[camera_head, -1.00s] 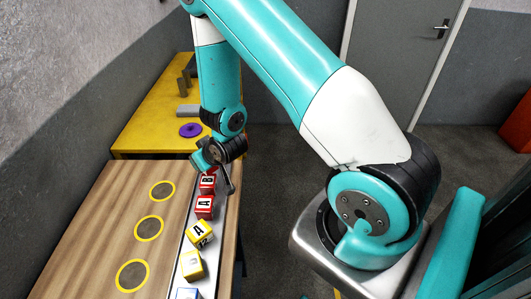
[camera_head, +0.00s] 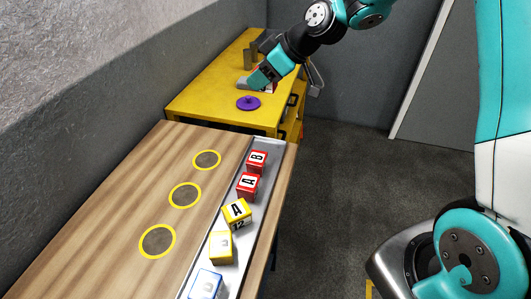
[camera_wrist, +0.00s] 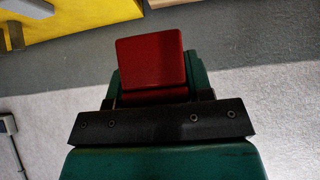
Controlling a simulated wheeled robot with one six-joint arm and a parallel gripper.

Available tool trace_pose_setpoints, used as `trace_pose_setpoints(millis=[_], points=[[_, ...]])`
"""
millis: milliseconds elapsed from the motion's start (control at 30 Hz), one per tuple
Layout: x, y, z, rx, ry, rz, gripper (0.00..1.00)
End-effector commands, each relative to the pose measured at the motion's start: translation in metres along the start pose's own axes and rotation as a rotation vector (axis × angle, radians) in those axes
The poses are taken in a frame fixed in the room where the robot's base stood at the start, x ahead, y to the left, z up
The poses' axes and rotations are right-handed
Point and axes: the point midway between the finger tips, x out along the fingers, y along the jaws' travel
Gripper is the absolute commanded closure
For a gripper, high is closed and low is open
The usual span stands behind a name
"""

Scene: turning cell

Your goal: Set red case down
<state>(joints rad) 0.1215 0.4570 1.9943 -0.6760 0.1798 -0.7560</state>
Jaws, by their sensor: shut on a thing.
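My gripper (camera_head: 262,82) is over the yellow bench at the back in the head view. In the wrist view my gripper (camera_wrist: 157,90) is shut on a red case (camera_wrist: 151,62), which sits between the green fingers. In the head view only a small part of the held case shows beside the fingers; I cannot tell whether it touches the bench. Two other red cases stand in the grey tray (camera_head: 226,200): one marked B (camera_head: 257,161) and one marked A (camera_head: 247,184).
The yellow bench (camera_head: 205,103) bears a purple knobbed disc (camera_head: 248,103) and grey blocks (camera_head: 251,57). Yellow cases (camera_head: 236,212) and a blue-and-white case (camera_head: 206,285) are also in the tray. The wooden table (camera_head: 135,200) has three empty yellow-ringed circles (camera_head: 185,195). A grey wall stands left.

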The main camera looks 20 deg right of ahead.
Motion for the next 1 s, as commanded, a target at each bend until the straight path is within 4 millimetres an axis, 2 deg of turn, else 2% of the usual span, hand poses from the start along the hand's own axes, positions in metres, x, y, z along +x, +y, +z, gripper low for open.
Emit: trace_pose_setpoints(millis=[133,500,1000], points=[[0.018,-0.002,0.020,0.000,-0.007,-0.016,0.81],[0.089,-0.002,0.091,0.002,-0.005,-0.012,0.81],[0.134,-0.001,0.136,-0.001,-0.002,-0.008,0.81]])
